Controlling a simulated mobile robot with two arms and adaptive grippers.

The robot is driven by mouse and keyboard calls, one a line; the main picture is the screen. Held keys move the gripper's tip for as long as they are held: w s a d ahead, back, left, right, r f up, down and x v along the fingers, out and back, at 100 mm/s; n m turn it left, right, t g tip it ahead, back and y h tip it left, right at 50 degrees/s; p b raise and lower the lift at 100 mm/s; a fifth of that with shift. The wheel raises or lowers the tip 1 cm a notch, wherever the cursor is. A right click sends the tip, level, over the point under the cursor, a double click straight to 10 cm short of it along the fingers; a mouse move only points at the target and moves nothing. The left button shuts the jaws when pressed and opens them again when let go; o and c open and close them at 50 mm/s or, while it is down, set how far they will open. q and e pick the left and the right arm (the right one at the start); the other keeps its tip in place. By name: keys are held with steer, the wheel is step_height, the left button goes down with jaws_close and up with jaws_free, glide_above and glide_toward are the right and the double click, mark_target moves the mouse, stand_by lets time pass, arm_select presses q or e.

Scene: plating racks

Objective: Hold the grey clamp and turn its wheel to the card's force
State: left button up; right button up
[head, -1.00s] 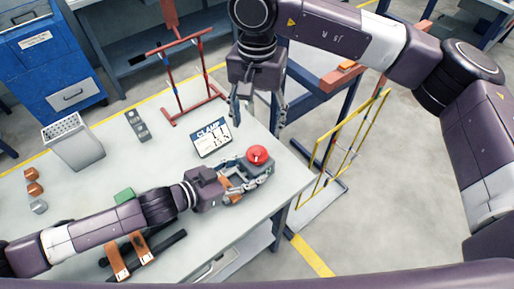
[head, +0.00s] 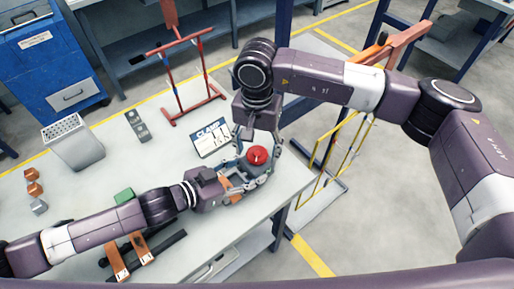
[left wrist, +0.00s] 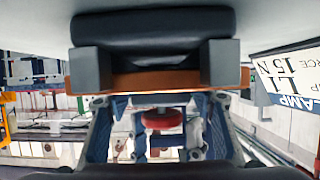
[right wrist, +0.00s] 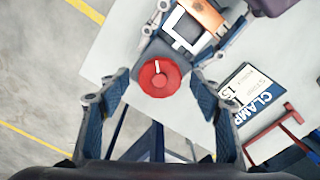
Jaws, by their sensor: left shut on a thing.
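The grey clamp (right wrist: 178,47) lies near the right end of the table, with its red wheel (head: 257,155) facing up. A white mark shows on the wheel (right wrist: 158,78) in the right wrist view. My left gripper (head: 240,181) is shut on the clamp from the left; in the left wrist view the red wheel (left wrist: 163,119) shows between its fingers. My right gripper (right wrist: 155,86) is open, pointing down, its fingers on either side of the wheel with gaps. The card (head: 212,138) stands behind the clamp and reads CLAMP L1, 15 N (left wrist: 290,75).
A red rack (head: 186,85) stands at the table's back. A light perforated bin (head: 75,143), small blocks (head: 34,188) and a green block (head: 124,195) are to the left. A yellow rack (head: 335,150) stands on the floor past the table's right edge.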

steer(key=c, duration=1.1)
steer(key=shift+m, duration=0.4)
steer(key=m, duration=0.3)
steer(key=shift+r+m, duration=0.1)
steer(key=shift+m, duration=2.7)
steer(key=o, duration=1.1)
steer(key=shift+o, duration=0.2)
